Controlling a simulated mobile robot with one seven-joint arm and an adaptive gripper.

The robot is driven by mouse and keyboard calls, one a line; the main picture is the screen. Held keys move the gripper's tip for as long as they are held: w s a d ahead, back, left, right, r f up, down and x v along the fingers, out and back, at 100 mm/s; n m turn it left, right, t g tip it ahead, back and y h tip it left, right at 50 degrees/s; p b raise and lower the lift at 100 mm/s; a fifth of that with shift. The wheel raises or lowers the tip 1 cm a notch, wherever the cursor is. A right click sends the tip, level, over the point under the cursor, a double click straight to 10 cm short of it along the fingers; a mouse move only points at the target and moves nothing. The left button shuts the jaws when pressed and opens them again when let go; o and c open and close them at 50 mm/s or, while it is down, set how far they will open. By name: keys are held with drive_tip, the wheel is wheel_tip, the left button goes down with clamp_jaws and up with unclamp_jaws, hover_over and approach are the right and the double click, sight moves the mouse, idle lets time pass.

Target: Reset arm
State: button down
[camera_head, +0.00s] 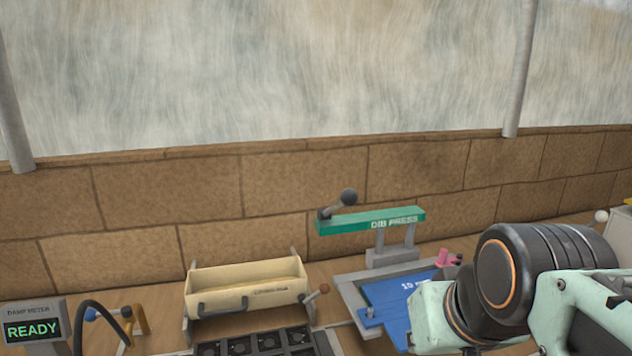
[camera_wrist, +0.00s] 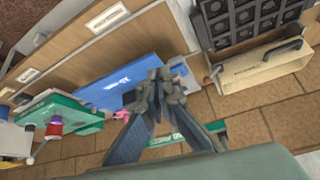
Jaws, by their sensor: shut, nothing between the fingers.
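My gripper (camera_wrist: 158,80) shows in the wrist view, with its fingers together and nothing between them. It hangs over the bench area near a blue board (camera_wrist: 118,92) and hides part of it. In the head view my arm (camera_head: 510,280) comes in from the right, bent in front of the blue board (camera_head: 385,300). The gripper itself cannot be made out there.
A green-topped DIB press (camera_head: 370,220) with a lever stands behind the blue board. A cream trough (camera_head: 245,285) with handles sits left of it, behind a black grid tray (camera_head: 262,343). A damp meter (camera_head: 32,328) reading READY is at far left.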

drive_tip(key=s+a+f+g+p, duration=0.1)
drive_tip(key=s+f, duration=0.1)
drive_tip(key=s, duration=0.2)
wheel_tip(320, 180, up, 15)
drive_tip(key=p, duration=1.4)
drive_tip(key=shift+w, duration=0.2)
